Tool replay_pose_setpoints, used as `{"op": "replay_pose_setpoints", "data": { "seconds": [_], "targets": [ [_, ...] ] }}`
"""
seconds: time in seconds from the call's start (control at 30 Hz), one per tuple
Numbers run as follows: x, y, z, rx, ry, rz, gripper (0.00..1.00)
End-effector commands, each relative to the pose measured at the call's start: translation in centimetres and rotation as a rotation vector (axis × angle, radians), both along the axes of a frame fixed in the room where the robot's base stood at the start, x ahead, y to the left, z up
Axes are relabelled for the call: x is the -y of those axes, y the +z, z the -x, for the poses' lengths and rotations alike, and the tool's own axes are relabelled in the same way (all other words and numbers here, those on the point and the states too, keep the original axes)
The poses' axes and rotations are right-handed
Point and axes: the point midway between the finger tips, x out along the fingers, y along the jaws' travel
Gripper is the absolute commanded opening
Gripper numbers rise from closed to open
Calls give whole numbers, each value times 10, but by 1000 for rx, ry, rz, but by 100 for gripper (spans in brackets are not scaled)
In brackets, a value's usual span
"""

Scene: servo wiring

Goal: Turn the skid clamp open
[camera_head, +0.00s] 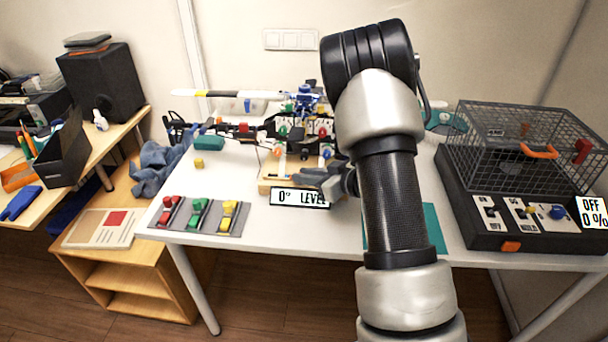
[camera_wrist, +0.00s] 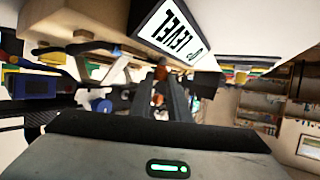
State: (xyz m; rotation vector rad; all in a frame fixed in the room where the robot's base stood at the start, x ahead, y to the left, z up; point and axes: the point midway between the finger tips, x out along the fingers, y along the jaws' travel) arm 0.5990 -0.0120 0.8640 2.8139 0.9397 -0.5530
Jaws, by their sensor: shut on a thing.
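The helicopter model (camera_head: 300,105) stands on a light wooden block (camera_head: 268,188) at the back middle of the table. My gripper (camera_head: 325,180) is low at the front of the stand, beside the right skid. In the wrist view my gripper (camera_wrist: 160,92) has its two dark fingers close together, with a small orange-red part between them (camera_wrist: 158,97). This seems to be the skid clamp; the fingers hide most of it, so I cannot tell its turn angle. A white display reading "0° LEVEL" (camera_head: 300,198) fronts the block and also shows in the wrist view (camera_wrist: 170,33).
A grey mat (camera_head: 240,228) with red, green and yellow pieces lies front left. A wire cage (camera_head: 520,145) on a black control box (camera_head: 470,215) fills the right. A teal mat (camera_head: 435,230) lies partly behind my arm.

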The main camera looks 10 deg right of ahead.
Motion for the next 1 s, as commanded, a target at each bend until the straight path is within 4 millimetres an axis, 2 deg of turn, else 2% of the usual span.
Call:
{"op": "replay_pose_setpoints", "data": {
  "seconds": [0.2,0.5,1.0],
  "targets": [
    [5,2,-3,-1,179,2,0],
    [6,0,-5,-3,354,4,0],
    [6,-3,-5,-7,431,4,0]
  ]
}}
